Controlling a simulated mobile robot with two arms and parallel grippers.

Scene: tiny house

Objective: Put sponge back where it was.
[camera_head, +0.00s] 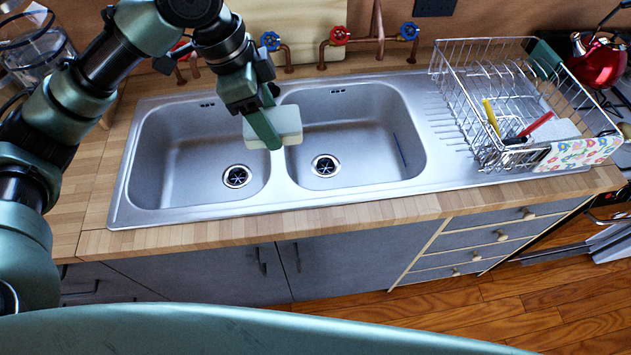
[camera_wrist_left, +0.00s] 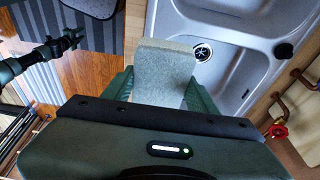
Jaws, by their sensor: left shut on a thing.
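The sponge (camera_head: 284,122) is a pale, light grey-white block. My left gripper (camera_head: 264,128) is shut on it and holds it above the divider between the two basins of the steel sink (camera_head: 190,205). In the left wrist view the sponge (camera_wrist_left: 162,70) sits between the two green fingers of my left gripper (camera_wrist_left: 160,88), its far part sticking out beyond them. How high it is above the sink is hard to tell. My right gripper is not in the head view; in the left wrist view a dark arm end (camera_wrist_left: 62,42) shows at the upper left, its jaws unclear.
A wire dish rack (camera_head: 480,90) with a yellow and a red-handled utensil stands on the drainboard at right. A patterned cloth (camera_head: 580,152) hangs at its front. Copper pipes and taps (camera_head: 340,36) rise behind the sink. Both basins look empty.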

